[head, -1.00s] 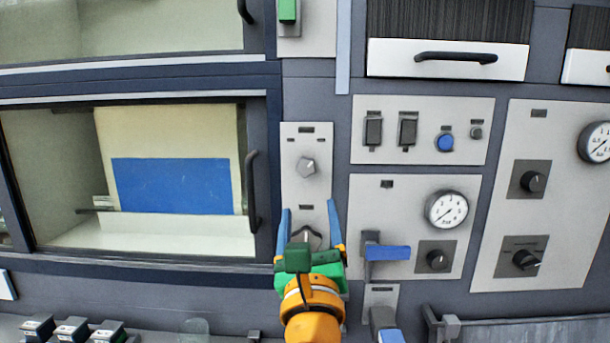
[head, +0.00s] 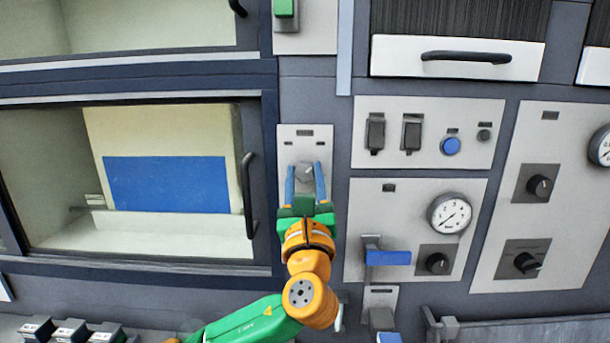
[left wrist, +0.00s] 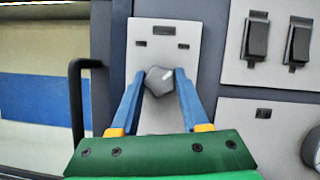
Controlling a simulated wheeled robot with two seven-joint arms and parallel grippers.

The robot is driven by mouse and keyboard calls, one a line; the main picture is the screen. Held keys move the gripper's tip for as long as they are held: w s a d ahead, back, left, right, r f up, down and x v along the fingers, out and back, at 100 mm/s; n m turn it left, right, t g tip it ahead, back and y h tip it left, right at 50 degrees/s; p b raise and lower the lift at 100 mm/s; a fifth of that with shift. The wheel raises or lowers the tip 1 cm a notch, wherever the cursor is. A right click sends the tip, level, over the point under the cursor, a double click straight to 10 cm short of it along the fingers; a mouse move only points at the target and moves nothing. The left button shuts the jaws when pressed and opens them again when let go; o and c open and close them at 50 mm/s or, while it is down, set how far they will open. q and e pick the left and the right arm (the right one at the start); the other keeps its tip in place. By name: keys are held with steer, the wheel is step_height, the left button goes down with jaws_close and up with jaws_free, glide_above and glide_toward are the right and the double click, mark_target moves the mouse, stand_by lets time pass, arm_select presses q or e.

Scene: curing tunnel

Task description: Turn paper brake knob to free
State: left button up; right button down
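A narrow light panel (head: 291,150) carries a grey faceted knob (head: 305,172) in its upper half; the knob also shows in the left wrist view (left wrist: 158,80). I cannot read a label on the panel. My left gripper (head: 306,182) has its blue fingers on both sides of this knob. A lower knob on the same panel is hidden behind my gripper. My right gripper is not in view.
An oven-like door with a dark handle (head: 249,197) stands just left of the panel. To the right are switches (head: 375,135), a blue button (head: 451,146), a gauge (head: 450,214), a blue lever (head: 388,258) and dark knobs (head: 437,263).

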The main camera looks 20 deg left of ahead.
arm_select(q)
jaws_close()
steer(key=shift+n, duration=0.3)
steer(key=n+g+y+b, duration=0.1)
steer(key=n+y, duration=0.1)
steer(key=n, duration=0.3)
steer(key=shift+d+b, duration=0.1)
steer(key=shift+b, duration=0.3)
steer(key=n+g+y, duration=0.1)
steer(key=n, duration=0.1)
steer(key=n+g, duration=0.1)
steer(key=n, duration=0.1)
steer(key=shift+r+n+y+b, duration=0.1)
steer(key=shift+n+y+b, duration=0.2)
steer(key=shift+n+y, duration=0.1)
steer(key=n+g, duration=0.2)
steer(key=n, duration=0.3)
steer(key=shift+r+p, duration=0.1)
steer(key=shift+p, duration=0.2)
steer(key=n+g+p, duration=0.1)
steer(key=n, duration=0.2)
steer(key=shift+n+g, duration=0.3)
steer(key=shift+g, duration=0.1)
steer(key=shift+n+h+p, duration=0.3)
steer(key=shift+n+p, duration=0.15)
steer(key=shift+n, duration=0.75)
steer(key=shift+g, duration=0.3)
